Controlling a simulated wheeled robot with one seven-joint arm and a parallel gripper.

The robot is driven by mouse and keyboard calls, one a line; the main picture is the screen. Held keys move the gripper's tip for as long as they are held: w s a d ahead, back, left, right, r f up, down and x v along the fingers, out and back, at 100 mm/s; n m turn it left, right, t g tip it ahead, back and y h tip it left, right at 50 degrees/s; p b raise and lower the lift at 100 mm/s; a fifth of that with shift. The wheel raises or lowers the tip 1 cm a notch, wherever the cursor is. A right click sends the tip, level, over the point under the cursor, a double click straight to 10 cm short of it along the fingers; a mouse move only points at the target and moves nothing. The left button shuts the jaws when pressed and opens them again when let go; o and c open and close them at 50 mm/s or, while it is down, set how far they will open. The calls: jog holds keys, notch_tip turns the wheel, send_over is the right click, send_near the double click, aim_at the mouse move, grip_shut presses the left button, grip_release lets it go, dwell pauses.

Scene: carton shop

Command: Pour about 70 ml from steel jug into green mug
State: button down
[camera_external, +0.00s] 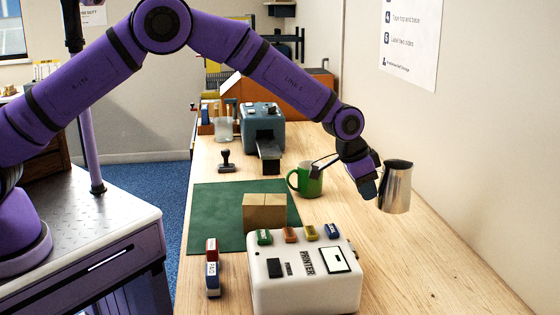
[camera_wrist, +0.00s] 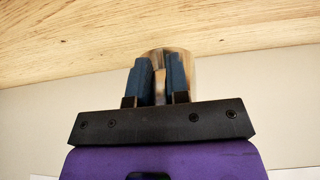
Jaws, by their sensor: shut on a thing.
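The steel jug (camera_external: 396,187) is at the right in the external view, held above the table and close to upright. My gripper (camera_external: 370,186) is shut on its left side. In the wrist view, the gripper's two blue fingers (camera_wrist: 160,80) stand in front of the jug (camera_wrist: 165,55), which they partly hide. The green mug (camera_external: 307,179) stands upright on the table to the left of the jug, with its handle to the left. My wrist is just right of the mug in the picture. The contents of jug and mug cannot be seen.
A white printer box (camera_external: 305,284) stands at the front, with a small carton (camera_external: 264,213) behind it on a green mat (camera_external: 215,205). A stamp (camera_external: 225,160) and a grey-blue dispenser (camera_external: 262,125) stand farther back. A wall runs along the right. The table's right front is clear.

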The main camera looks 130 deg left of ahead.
notch_tip(320, 180, up, 6)
jog(key=shift+f, duration=0.1)
jog(key=s+a+f+m+t+h, duration=0.1)
jog(key=s+a+m, duration=0.2)
jog(key=s+a, duration=0.6)
jog(key=s+a+m+h, duration=0.1)
jog(key=s+a+m, duration=0.35)
jog(key=s, duration=0.75)
jog(key=s+a+m+h, duration=0.15)
jog(key=s+a, duration=0.25)
jog(key=s, duration=0.8)
jog(key=s+a+m+h, duration=0.1)
jog(key=s+a+m, duration=0.25)
jog(key=s, duration=0.75)
jog(key=shift+s+a+f, duration=0.1)
jog(key=shift+s+f, duration=0.05)
jog(key=shift+f, duration=0.75)
jog(key=shift+s+d+f, duration=0.1)
jog(key=shift+s+f, duration=0.1)
jog(key=shift+f, duration=0.65)
jog(key=shift+s+a+f, duration=0.1)
jog(key=shift+s+f, duration=0.05)
jog(key=shift+f, duration=0.75)
jog(key=shift+r, duration=0.1)
